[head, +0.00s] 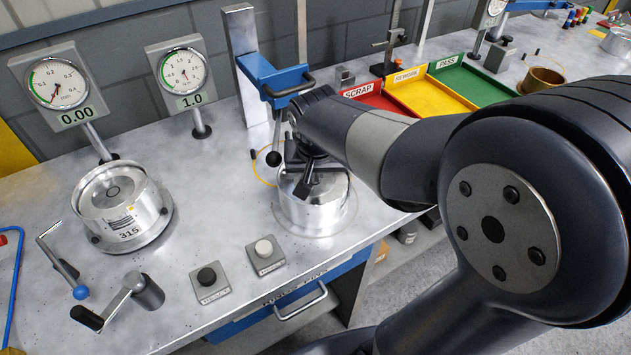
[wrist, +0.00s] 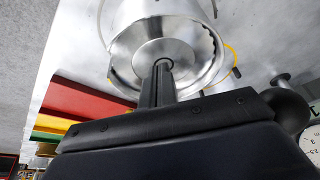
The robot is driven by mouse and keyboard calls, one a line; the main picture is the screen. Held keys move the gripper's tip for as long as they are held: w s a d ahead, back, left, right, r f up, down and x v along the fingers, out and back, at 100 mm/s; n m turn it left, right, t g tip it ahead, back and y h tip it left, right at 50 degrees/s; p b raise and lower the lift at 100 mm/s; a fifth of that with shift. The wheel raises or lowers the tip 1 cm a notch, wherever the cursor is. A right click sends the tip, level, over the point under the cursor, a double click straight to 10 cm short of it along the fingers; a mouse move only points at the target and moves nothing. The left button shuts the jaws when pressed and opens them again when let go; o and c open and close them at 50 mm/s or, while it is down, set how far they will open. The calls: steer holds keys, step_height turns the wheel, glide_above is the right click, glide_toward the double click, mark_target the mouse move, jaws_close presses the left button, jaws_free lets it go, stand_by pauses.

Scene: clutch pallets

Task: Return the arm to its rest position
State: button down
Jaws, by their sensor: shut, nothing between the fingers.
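My arm reaches in from the right in the head view. My gripper (head: 311,180) is over a round metal drum (head: 318,207) below the blue press head. In the wrist view my gripper (wrist: 162,64) shows with its fingers together and nothing between them. Its tips overlap the metal drum (wrist: 205,60) in the picture. I cannot tell whether they touch it.
A metal cylinder marked 315 (head: 118,198) stands at left by two dial gauges. A blue press (head: 270,75) rises behind my gripper. Red (head: 372,97), yellow (head: 432,92) and green (head: 477,77) trays lie behind my arm. Two button boxes (head: 209,284) (head: 265,256) sit near the front edge.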

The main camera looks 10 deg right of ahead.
steer(key=v, duration=0.8)
steer(key=shift+s, duration=0.3)
